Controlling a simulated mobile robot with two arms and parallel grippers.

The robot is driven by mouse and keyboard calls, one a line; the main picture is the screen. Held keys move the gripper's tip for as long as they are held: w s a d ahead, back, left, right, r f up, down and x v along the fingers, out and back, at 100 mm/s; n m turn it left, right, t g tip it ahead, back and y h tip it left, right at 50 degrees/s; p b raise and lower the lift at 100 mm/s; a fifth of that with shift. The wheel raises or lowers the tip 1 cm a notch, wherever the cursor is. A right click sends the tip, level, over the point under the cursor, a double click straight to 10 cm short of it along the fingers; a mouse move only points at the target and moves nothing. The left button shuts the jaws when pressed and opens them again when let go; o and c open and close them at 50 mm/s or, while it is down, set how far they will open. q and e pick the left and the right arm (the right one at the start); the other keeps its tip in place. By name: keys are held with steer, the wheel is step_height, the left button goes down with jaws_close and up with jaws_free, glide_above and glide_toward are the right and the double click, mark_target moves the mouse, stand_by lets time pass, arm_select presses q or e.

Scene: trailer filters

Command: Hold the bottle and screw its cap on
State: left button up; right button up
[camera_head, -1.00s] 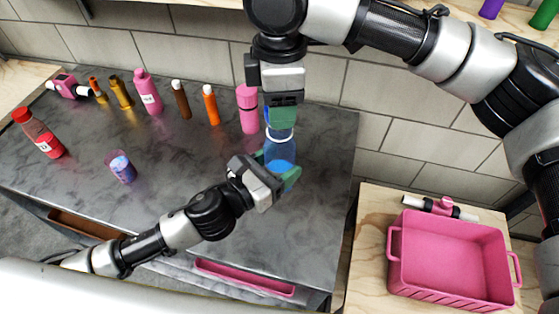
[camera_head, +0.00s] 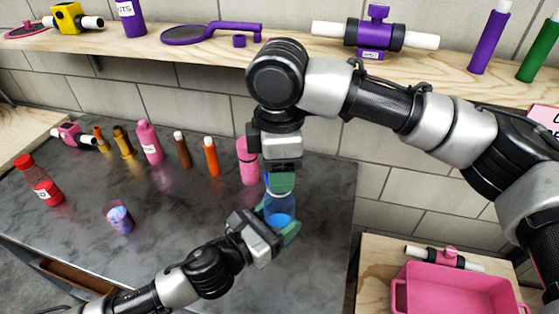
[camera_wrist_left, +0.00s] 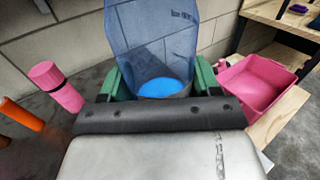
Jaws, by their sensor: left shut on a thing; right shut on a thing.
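The clear blue bottle (camera_head: 279,207) stands upright above the dark counter, with brighter blue in its lower part. My left gripper (camera_head: 280,229) is shut on the bottle's body from the front left. In the left wrist view the bottle (camera_wrist_left: 152,45) is between the green fingers (camera_wrist_left: 155,82). My right gripper (camera_head: 281,183) points straight down over the bottle's top, its green fingers shut. A sliver of the blue cap (camera_head: 267,180) shows beside these fingers; the rest is hidden. The bottle's neck is hidden too, so I cannot tell whether cap and neck touch.
A pink bottle (camera_head: 248,160) stands close behind on the left, with an orange bottle (camera_head: 211,157) and several others in a row. A patterned cup (camera_head: 118,216) and a red bottle (camera_head: 40,182) are farther left. A pink bin (camera_head: 455,290) is at right; a wooden shelf (camera_head: 280,48) runs behind.

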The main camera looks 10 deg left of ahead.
steer(key=shift+f, duration=0.55)
stand_by(0.4)
